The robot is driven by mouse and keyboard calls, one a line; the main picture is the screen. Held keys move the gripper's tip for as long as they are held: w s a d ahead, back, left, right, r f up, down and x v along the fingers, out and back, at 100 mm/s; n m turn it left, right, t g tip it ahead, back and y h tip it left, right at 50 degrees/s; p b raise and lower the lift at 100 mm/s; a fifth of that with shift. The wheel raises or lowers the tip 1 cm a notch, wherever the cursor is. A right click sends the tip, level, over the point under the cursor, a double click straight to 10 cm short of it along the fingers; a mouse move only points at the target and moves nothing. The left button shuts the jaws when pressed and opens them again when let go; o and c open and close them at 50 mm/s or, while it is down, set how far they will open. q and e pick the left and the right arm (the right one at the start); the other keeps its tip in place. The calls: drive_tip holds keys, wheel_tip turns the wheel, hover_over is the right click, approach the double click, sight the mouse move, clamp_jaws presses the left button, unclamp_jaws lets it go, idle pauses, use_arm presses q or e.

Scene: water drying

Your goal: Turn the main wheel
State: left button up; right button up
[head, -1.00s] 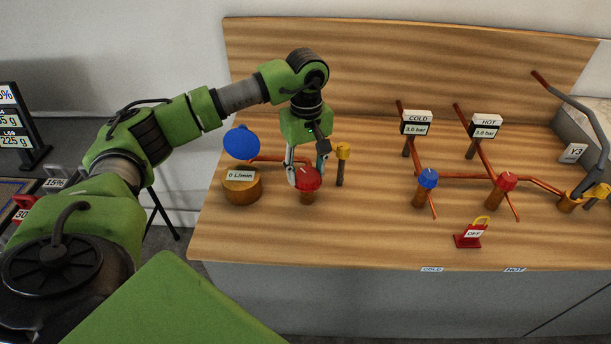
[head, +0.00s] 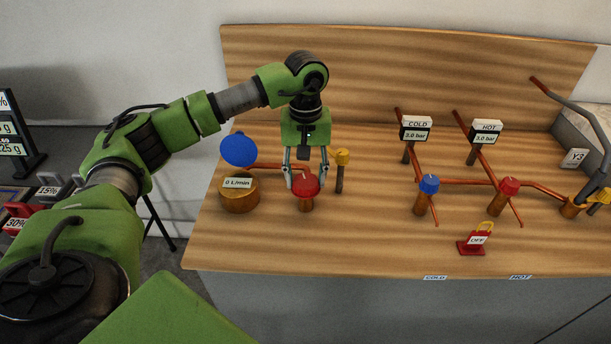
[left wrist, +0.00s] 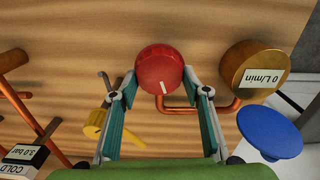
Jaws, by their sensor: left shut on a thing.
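The main wheel is the red knob (head: 306,187) on a short copper post at the left part of the wooden bench. My left gripper (head: 306,181) points down, with one finger on each side of the red knob, shut on it. In the left wrist view, the red knob (left wrist: 160,66) sits between the fingertips (left wrist: 163,80), with a white mark on its rim side. The round copper flow gauge (head: 239,193) beside it reads 0 L/min. My right gripper is not in view.
A blue disc (head: 239,150) stands behind the gauge, and a yellow-handled valve (head: 342,157) is close right of the knob. Further right are a blue knob (head: 429,184), another red knob (head: 509,186) and a red OFF tag (head: 472,246). The bench front is mostly clear.

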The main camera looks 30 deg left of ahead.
sight(306, 179)
use_arm(q)
drive_tip(key=o, duration=1.1)
wheel_tip(306, 179, up, 12)
drive_tip(key=shift+r, duration=0.1)
idle(0.4)
